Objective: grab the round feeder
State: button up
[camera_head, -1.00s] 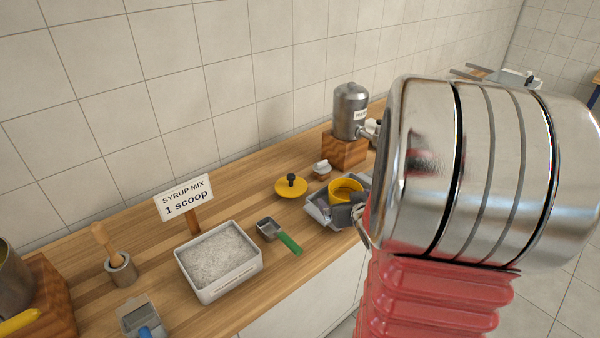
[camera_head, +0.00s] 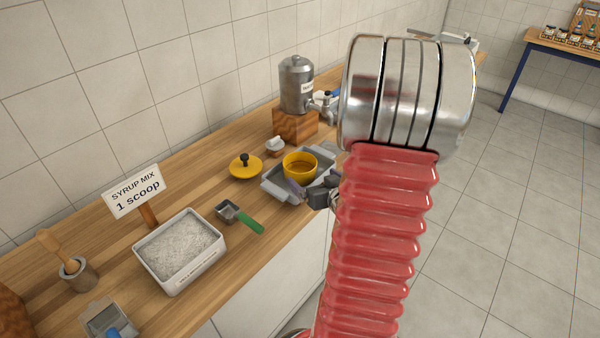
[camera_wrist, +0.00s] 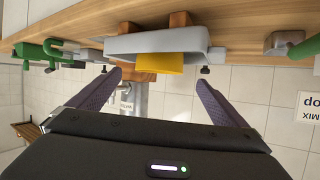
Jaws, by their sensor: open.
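The round feeder appears to be the yellow round cup (camera_head: 300,167), standing in a grey tray (camera_head: 272,188) on the wooden counter. Its matching yellow lid with a black knob (camera_head: 245,168) lies apart, to the left of the tray. My gripper (camera_head: 311,187) is at the tray's near right side, close to the cup, partly hidden by my arm. In the wrist view, which is upside down, the cup (camera_wrist: 160,63) shows between the two spread purple fingers of my gripper (camera_wrist: 159,77), beyond their tips. The fingers are open and empty.
A metal tank with a tap (camera_head: 297,85) stands on a wooden block behind the tray. A scoop with a green handle (camera_head: 240,216), a bin of white grains (camera_head: 180,252) and a syrup sign (camera_head: 134,191) are to the left. Tiled wall behind; open floor at right.

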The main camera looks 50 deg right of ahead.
aim_at(306, 178)
jog(key=shift+x, duration=3.55)
jog(key=shift+x, duration=2.6)
jog(key=shift+a+f, duration=0.1)
jog(key=c, duration=1.1)
jog(key=shift+c, duration=0.2)
notch_tip(306, 178, up, 10)
